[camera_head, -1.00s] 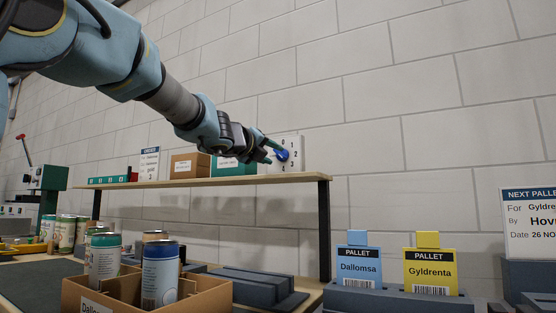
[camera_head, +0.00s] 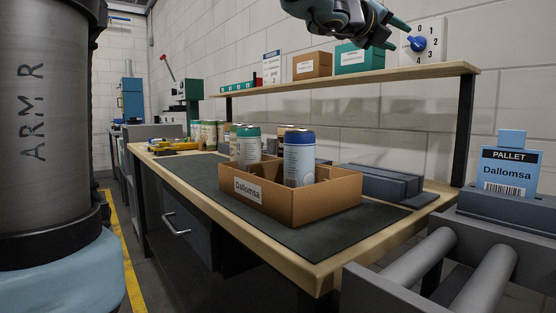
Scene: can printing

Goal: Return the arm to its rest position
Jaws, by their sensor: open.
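My gripper (camera_head: 393,32) is at the top of the head view, above the shelf and just left of the dial. Its fingers are spread, with nothing seen between them. The white dial plate (camera_head: 435,38) has a blue knob (camera_head: 417,44) and numbers around it. The fingertips look apart from the knob. Part of my arm, marked "ARM R", fills the left side of the view.
The wooden shelf (camera_head: 370,77) holds a brown box (camera_head: 312,65) and a green box (camera_head: 358,58). On the bench below, a cardboard carton (camera_head: 332,196) labelled Dallomsa holds several cans. A blue Dallomsa pallet card (camera_head: 507,171) and rollers (camera_head: 430,256) stand at right.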

